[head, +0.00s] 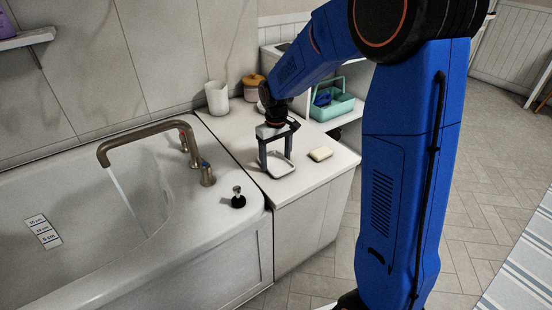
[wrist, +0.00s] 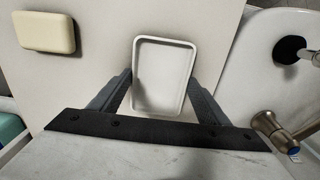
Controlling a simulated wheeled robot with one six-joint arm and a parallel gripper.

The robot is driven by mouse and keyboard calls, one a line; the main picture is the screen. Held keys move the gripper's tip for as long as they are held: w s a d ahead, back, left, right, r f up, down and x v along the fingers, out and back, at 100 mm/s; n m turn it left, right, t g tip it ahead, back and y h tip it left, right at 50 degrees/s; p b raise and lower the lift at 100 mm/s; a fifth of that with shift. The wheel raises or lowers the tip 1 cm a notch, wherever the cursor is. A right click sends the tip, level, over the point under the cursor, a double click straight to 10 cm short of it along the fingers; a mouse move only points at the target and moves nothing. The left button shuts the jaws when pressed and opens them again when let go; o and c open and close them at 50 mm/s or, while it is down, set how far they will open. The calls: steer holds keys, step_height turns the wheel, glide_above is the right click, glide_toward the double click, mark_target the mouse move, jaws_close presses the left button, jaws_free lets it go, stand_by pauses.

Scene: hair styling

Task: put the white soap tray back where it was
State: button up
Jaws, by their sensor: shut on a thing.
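The white soap tray (head: 280,166) is a shallow, empty rectangular dish with a raised rim, over the white counter beside the bathtub. My gripper (head: 277,168) reaches down from above and is shut on the tray. In the wrist view the tray (wrist: 163,75) sits between the two dark fingers (wrist: 162,100), one at each long side. I cannot tell whether the tray rests on the counter or is just above it. A cream soap bar (head: 320,154) lies on the counter to the right of the tray; it also shows in the wrist view (wrist: 47,32).
The bathtub (head: 245,215) with a running tap (head: 140,135) is on the left. A black-based stopper (head: 238,198) stands on its rim. A white cup (head: 217,98) and a lidded jar (head: 252,88) stand behind my gripper. A teal caddy (head: 333,106) is farther right. The counter's front is clear.

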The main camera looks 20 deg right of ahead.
mark_target(276, 165)
steer(key=shift+f, duration=0.1)
steer(key=o, duration=1.1)
step_height(276, 165, up, 11)
steer(key=s+d+r+t, duration=0.1)
steer(key=s+d+r, duration=0.1)
steer(key=s+r, duration=0.45)
steer(key=s+d+f+m+t, duration=0.1)
steer(key=s, duration=0.8)
steer(key=s+d+f+m+t, duration=0.1)
steer(key=s+d, duration=0.1)
steer(key=s, duration=0.7)
steer(key=s+d+f+m+t, duration=0.1)
steer(key=s+d, duration=0.1)
steer(key=s, duration=0.6)
steer(key=shift+s+m+t, duration=0.3)
steer(key=shift+s+t, duration=0.1)
